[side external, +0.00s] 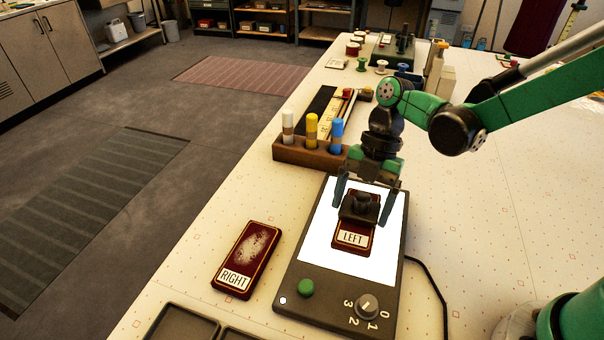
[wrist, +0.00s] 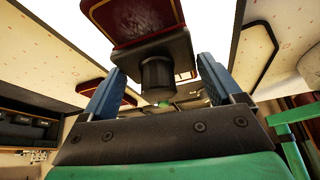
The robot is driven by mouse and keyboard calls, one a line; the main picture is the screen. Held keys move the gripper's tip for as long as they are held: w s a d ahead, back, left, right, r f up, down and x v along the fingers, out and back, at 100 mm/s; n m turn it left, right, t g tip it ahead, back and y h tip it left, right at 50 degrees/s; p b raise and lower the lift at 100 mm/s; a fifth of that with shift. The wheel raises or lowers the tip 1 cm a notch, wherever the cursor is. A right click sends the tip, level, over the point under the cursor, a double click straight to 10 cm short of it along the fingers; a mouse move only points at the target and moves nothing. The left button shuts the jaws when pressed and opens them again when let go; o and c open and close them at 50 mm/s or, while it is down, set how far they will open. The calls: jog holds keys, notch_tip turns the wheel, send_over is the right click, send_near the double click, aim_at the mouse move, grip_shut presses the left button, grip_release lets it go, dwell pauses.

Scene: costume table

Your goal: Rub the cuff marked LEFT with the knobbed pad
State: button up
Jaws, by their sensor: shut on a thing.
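The cuff marked LEFT (side external: 352,239) is a dark red piece with a gold border, lying on the lit white panel of a light box (side external: 318,300). The knobbed pad (side external: 360,208), a dark block with a round knob, sits over the upper part of this cuff and hides it. In the wrist view the knob (wrist: 157,75) stands between the two blue fingers, with the LEFT cuff (wrist: 130,18) beyond the pad. I cannot tell whether pad and cuff touch.
A cuff marked RIGHT (side external: 246,259), with a pale worn patch, lies left of the light box. A wooden rack (side external: 300,152) with white, yellow and blue capped bottles stands behind it. Dark trays (side external: 183,325) lie at the front edge. A black cable (side external: 437,285) runs right of the box.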

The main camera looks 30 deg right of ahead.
jog(key=shift+w+d, duration=1.65)
jog(key=shift+d, duration=0.05)
notch_tip(320, 180, up, 8)
jog(key=shift+r, duration=0.1)
